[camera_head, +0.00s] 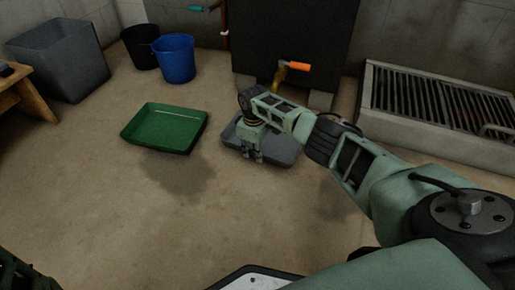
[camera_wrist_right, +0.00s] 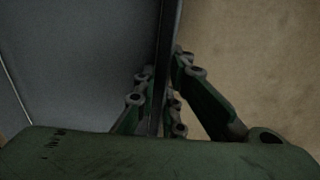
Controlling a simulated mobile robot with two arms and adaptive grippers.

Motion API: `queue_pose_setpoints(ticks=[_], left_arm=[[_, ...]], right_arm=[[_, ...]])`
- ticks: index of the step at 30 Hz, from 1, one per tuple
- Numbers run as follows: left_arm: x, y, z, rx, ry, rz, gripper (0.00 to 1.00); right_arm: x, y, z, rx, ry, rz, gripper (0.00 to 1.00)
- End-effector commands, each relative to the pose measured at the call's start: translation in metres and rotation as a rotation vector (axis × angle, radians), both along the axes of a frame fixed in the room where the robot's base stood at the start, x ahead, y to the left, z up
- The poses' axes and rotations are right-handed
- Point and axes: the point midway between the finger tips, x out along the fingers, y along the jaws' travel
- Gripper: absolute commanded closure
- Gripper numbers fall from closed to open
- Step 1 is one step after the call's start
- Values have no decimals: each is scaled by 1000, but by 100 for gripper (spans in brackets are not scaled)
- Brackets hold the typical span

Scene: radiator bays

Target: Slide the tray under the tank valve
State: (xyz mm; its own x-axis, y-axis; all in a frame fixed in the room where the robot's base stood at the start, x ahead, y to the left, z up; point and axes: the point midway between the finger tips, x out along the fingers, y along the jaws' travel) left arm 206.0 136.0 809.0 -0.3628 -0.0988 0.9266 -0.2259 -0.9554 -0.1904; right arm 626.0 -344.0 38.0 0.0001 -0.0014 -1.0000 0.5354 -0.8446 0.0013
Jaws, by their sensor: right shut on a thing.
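A dark grey tray (camera_head: 284,150) lies on the floor in front of the dark tank (camera_head: 295,40). The tank's valve (camera_head: 281,75), brass with an orange handle (camera_head: 298,66), sticks out low on its front, above and behind the tray. My right gripper (camera_head: 252,155) reaches down over the tray's near left side and partly hides it. In the right wrist view its fingers (camera_wrist_right: 160,103) are shut on the tray's rim, one on each side of the wall, with the tray's inside (camera_wrist_right: 75,55) at left and floor at right. My left gripper is not in view.
A green tray (camera_head: 165,128) lies left of the grey one, near a dark wet patch (camera_head: 180,172). A blue bucket (camera_head: 175,58), a black bucket (camera_head: 140,46) and a grey bin (camera_head: 60,58) stand at the back left. A grated trough (camera_head: 435,115) is at right.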

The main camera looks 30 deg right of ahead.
Motion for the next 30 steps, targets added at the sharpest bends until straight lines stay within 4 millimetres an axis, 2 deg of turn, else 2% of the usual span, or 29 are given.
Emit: queue_pose_setpoints(ticks=[1,8,15,30], left_arm=[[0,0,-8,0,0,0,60],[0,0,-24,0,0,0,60],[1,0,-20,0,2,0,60],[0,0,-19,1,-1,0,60]], right_arm=[[2,-3,-4,0,0,-3,100],[10,-13,-4,1,1,-2,100],[24,-24,1,3,-5,-10,100],[23,-31,-1,1,3,0,100]])
